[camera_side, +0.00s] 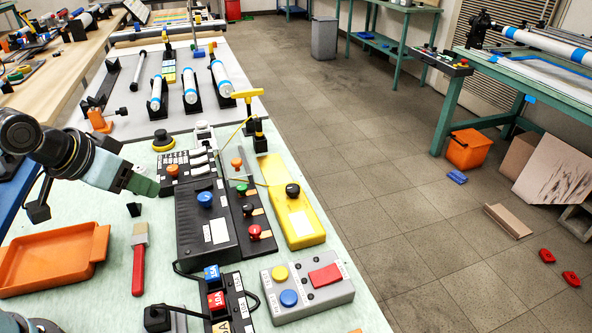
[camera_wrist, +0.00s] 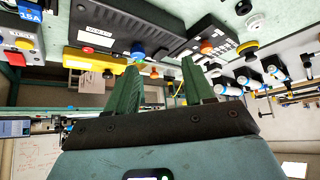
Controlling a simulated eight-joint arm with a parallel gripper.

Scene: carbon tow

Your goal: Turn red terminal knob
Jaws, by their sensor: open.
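A red terminal knob (camera_side: 254,231) stands on a narrow black block (camera_side: 243,212) in the side view. A red knob also shows in the wrist view (camera_wrist: 88,50). An orange knob (camera_side: 237,162) is at the block's far end. My gripper (camera_side: 146,187) is in the air at the left of the side view, apart from the red knob. In the wrist view its two green fingers (camera_wrist: 158,68) are spread, with nothing held between them.
A black box with a blue knob (camera_side: 204,199) and a yellow box (camera_side: 291,218) flank the block. A grey button box (camera_side: 307,287) is nearer. An orange tray (camera_side: 50,262) and a red-handled brush (camera_side: 138,262) lie left. Pale mat is bare between brush and black box.

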